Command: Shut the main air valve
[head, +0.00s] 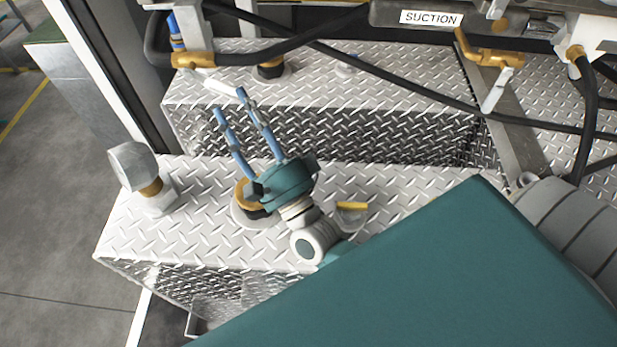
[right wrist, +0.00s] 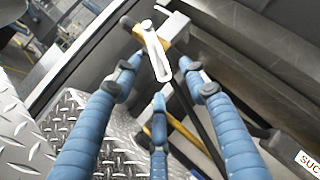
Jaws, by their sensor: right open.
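A valve with a brass body (head: 193,60) and a white lever handle (head: 221,87) is at the upper left of the head view. In the right wrist view the white lever (right wrist: 157,55) points down toward me from the brass body. My right gripper (head: 229,101) is open, its blue fingers extended toward this lever. In the wrist view the lever's end shows between the spread fingertips; I cannot tell whether they touch it. A second brass valve (head: 488,55) with a white lever (head: 497,90) hangs at the upper right. My left gripper is not in view.
Black hoses (head: 380,75) cross above the diamond-plate steps (head: 310,120). A SUCTION label (head: 431,18) is on a grey body at the top. A capped grey pipe fitting (head: 135,165) stands at left. A brass-ringed port (head: 245,195) lies under my gripper. Open floor (head: 50,200) is at left.

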